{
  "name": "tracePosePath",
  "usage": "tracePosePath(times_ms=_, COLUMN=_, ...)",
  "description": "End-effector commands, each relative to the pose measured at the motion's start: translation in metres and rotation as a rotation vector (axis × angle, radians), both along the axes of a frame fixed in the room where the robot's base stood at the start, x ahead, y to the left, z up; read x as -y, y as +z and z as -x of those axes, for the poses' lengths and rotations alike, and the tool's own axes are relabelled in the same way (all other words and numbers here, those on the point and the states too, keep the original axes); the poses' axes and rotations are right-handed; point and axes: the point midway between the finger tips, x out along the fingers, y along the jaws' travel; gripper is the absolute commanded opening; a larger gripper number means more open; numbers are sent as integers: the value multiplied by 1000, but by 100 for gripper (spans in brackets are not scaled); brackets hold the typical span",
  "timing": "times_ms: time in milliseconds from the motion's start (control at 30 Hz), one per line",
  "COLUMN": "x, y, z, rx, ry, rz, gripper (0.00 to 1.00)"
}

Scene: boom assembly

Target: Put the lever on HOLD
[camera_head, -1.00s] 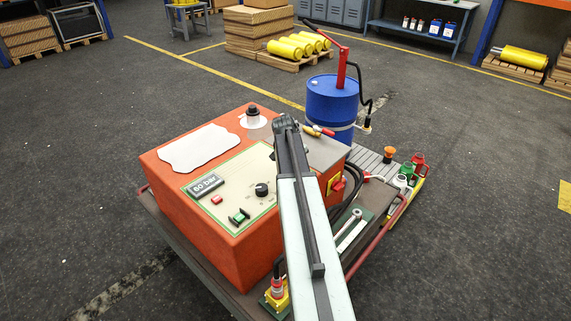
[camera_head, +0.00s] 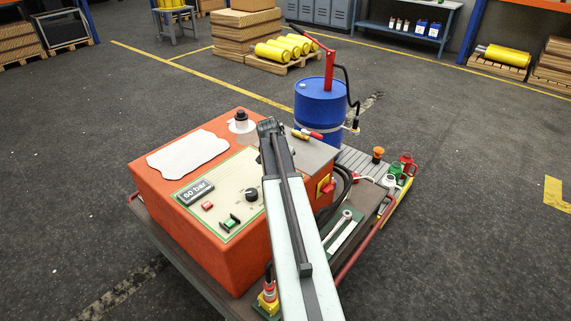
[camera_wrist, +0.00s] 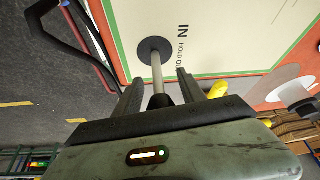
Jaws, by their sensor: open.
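In the wrist view the lever (camera_wrist: 157,72) is a grey rod. It rises from a round black base (camera_wrist: 155,50) on a cream panel (camera_wrist: 215,30) lettered IN, HOLD and a partly hidden third word. Its dark knob end lies between the two dark fingers of my gripper (camera_wrist: 160,76), which are open, one on each side. I cannot tell whether a finger touches it, nor which word the lever points to. In the head view my arm hides the lever and my fingers.
An orange machine (camera_head: 158,218) carries a dial (camera_head: 252,194), a green switch (camera_head: 230,222) and a "50 bar" display (camera_head: 194,191). A blue drum (camera_head: 320,105) with a red pump stands behind. Open floor surrounds the cart.

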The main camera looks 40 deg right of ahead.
Motion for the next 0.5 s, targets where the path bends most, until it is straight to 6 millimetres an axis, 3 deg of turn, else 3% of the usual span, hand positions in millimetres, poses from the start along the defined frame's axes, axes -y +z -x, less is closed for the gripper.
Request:
tracePosePath(times_ms=33, x=-4, y=17, z=2, rx=0, ry=1, rz=0, gripper=48)
tracePosePath(times_ms=233, x=-20, y=52, z=6, rx=0, ry=0, rz=0, gripper=48)
tracePosePath(times_ms=500, x=-25, y=55, z=7, rx=0, ry=0, rz=-1, gripper=48)
